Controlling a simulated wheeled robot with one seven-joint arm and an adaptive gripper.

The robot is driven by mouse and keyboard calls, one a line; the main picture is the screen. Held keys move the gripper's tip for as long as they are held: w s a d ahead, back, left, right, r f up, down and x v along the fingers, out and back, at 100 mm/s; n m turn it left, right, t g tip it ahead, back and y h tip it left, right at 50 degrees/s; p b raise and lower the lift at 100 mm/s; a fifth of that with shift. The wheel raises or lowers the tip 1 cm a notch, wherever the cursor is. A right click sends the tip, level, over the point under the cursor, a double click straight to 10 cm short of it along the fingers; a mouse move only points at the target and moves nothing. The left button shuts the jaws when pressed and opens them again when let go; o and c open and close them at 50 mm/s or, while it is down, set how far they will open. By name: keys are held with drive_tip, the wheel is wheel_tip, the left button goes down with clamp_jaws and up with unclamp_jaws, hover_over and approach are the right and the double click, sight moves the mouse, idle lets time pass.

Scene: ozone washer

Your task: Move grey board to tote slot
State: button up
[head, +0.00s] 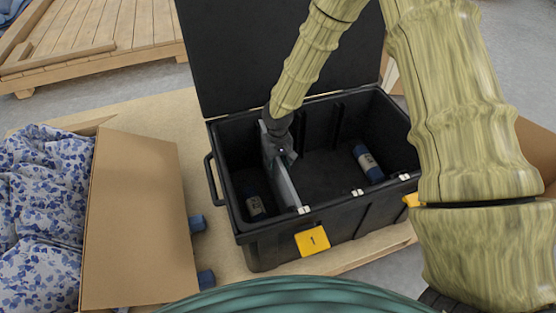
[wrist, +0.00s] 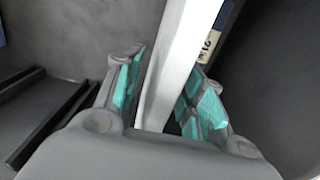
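The grey board (head: 287,190) stands on edge inside the black tote (head: 262,233), running from near its back wall to the front wall near a white label. My gripper (head: 281,152) reaches down into the tote at the board's top edge. In the wrist view, the board (wrist: 172,70) passes between the two fingers of my gripper (wrist: 167,88). The fingers stand apart around it, with a gap seen on the left side; contact on the right side is unclear. The board's lower edge is mostly hidden.
Dark blue cylinders lie in the tote left (head: 255,206) and right (head: 368,163) of the board. The tote's lid (head: 270,50) stands open behind. A cardboard box (head: 145,215) with patterned cloth (head: 45,200) is at left. A wooden pallet (head: 100,35) lies behind.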

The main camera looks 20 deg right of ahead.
drive_tip(key=shift+f, duration=1)
drive_tip(key=shift+c, duration=0.3)
clamp_jaws()
wheel_tip(320, 180, up, 29)
drive_tip(key=p, duration=2.4)
drive_tip(key=shift+r, duration=0.2)
drive_tip(key=shift+d, duration=0.15)
